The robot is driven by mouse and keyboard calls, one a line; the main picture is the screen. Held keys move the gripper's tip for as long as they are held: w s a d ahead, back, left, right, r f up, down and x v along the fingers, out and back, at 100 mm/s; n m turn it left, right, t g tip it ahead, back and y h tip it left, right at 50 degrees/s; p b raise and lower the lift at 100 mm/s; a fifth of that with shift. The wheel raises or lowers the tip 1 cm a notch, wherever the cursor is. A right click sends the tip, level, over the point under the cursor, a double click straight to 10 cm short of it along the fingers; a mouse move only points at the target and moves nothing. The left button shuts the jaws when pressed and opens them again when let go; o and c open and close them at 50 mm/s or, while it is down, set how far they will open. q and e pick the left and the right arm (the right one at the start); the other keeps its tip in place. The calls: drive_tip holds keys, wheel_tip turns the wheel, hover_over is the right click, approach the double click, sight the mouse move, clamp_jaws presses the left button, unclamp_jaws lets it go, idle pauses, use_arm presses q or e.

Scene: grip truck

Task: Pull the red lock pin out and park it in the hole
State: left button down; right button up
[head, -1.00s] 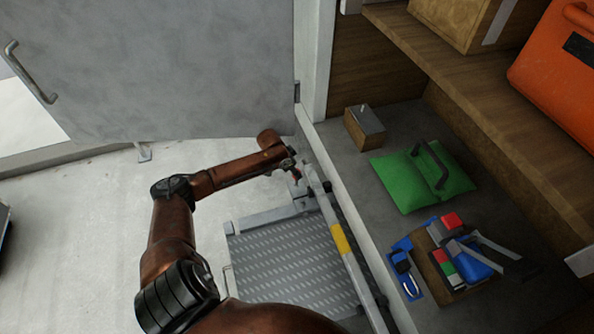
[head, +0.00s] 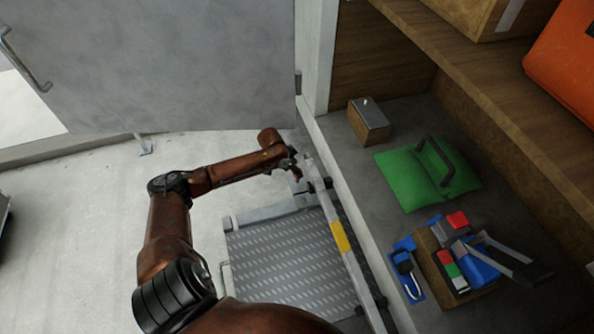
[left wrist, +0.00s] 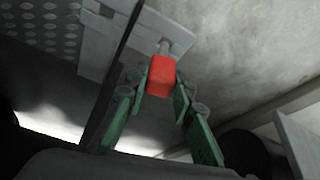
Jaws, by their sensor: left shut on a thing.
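The red lock pin (left wrist: 161,76) shows in the left wrist view as a red block-shaped head with a short metal shank running to a pale metal bracket (left wrist: 150,30). My left gripper (left wrist: 162,88) has its green-padded fingers on both sides of the red head and is shut on it. In the head view my left gripper (head: 296,172) is at the upper end of the yellow-banded bar, beside the step's corner; the pin is mostly hidden there. I cannot tell how far the shank sits in the bracket. The parking hole is not clearly visible. My right gripper is not in view.
A treaded metal step (head: 290,265) lies below the arm, with a grey bar with a yellow band (head: 340,237) along its right side. On the ledge are a wooden box (head: 368,122), a green bag (head: 425,178) and a tool cluster (head: 460,255). A grey door (head: 150,65) stands behind.

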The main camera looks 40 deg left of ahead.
sight(294, 175)
use_arm(q)
drive_tip(key=shift+f, duration=0.5)
drive_tip(key=shift+f+b, duration=0.4)
drive_tip(key=shift+f, duration=1.1)
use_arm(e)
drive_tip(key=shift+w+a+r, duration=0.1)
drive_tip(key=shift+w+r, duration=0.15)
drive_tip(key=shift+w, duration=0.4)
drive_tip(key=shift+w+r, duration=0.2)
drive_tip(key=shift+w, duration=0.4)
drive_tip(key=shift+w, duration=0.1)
use_arm(q)
drive_tip(key=shift+f, duration=0.15)
drive_tip(key=c, duration=1.6)
unclamp_jaws()
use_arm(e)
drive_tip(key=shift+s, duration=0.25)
use_arm(q)
drive_tip(key=v, duration=1.2)
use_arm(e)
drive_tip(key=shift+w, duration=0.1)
